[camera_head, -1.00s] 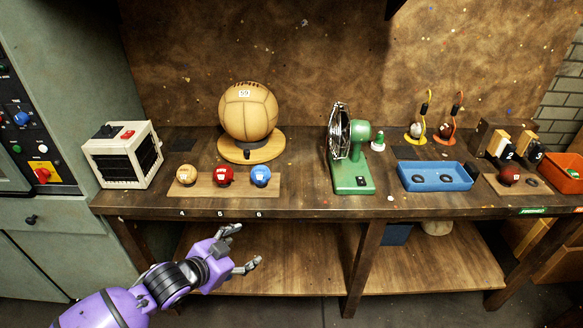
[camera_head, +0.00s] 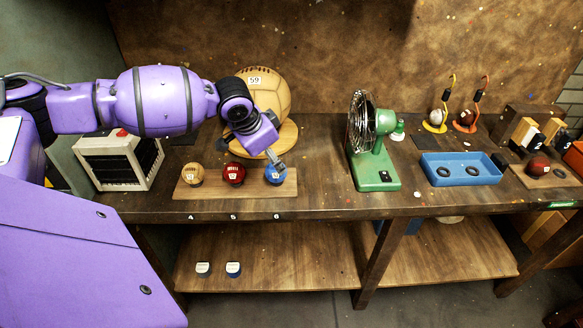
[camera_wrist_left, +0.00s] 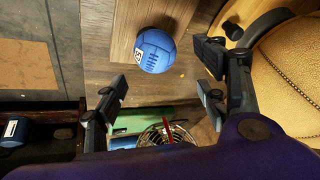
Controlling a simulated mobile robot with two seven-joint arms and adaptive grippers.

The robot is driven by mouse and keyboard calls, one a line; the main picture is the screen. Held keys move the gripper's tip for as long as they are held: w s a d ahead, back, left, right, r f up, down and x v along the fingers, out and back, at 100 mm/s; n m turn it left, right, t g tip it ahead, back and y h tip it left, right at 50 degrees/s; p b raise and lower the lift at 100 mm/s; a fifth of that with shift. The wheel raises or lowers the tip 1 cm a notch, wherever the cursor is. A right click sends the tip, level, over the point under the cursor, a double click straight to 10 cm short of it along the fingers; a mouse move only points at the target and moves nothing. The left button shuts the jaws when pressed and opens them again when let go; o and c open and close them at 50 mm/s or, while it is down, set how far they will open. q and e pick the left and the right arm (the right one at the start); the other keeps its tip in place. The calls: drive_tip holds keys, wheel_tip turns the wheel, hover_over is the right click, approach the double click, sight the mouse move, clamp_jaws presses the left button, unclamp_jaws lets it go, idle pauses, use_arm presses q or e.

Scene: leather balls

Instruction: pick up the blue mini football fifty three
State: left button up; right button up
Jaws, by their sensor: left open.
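The blue mini football (camera_head: 276,176) sits at the right end of a small wooden board (camera_head: 222,189) on the workbench. It shows whole in the left wrist view (camera_wrist_left: 155,50), with a small white number label and dark lacing. My left gripper (camera_head: 276,160) is just above and behind the ball, and its fingers cover part of it in the head view. In the left wrist view my left gripper (camera_wrist_left: 162,92) is open, with nothing between its fingers and the ball beyond them. My right gripper is not in view.
A red ball (camera_head: 234,173) and a tan ball (camera_head: 193,174) share the board. A large tan ball (camera_head: 270,92) on a round wooden stand is close behind my gripper. A green fan (camera_head: 372,160) stands to the right. Bench between board and fan is clear.

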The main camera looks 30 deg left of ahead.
sight(273, 168)
use_arm(q)
drive_tip(key=shift+s+f, duration=0.2)
drive_tip(key=shift+f, duration=0.25)
drive_tip(key=shift+w+f, duration=0.1)
drive_tip(key=shift+f, duration=0.25)
drive_tip(key=x, duration=0.6)
drive_tip(key=shift+s+d+f, duration=0.1)
drive_tip(key=shift+s+f, duration=0.15)
drive_tip(key=c, duration=1.3)
drive_tip(key=shift+r, duration=0.1)
